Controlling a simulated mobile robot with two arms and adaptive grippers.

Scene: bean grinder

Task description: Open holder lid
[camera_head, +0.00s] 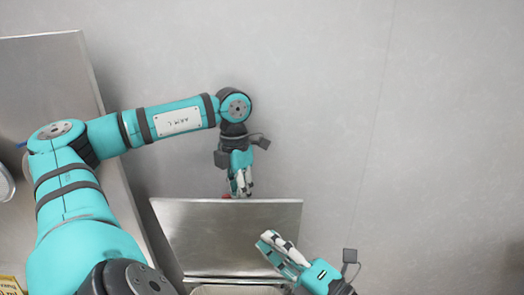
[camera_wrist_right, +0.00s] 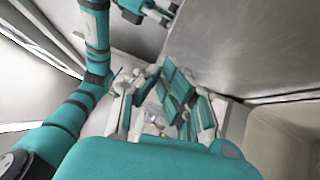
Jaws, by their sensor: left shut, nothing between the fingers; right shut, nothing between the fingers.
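The holder lid (camera_head: 205,240) is a flat metallic panel, raised and leaning back above the pale holder rim (camera_head: 238,289) at the bottom of the head view. It also fills the upper right of the right wrist view (camera_wrist_right: 245,45). My left gripper (camera_head: 241,190) points down at the lid's top edge, shut and empty; whether it touches the lid is unclear. My right gripper (camera_head: 268,242) is in front of the lid's right half, shut and empty. Its fingers show in the right wrist view (camera_wrist_right: 165,100). The holder's inside is mostly out of view.
A metallic counter (camera_head: 60,85) runs down the left, with a round pale object (camera_head: 5,184) and a small yellow item (camera_head: 10,286) at its edge. A small red bit (camera_head: 227,196) shows near my left fingertips. Bare grey surface (camera_head: 440,130) lies right.

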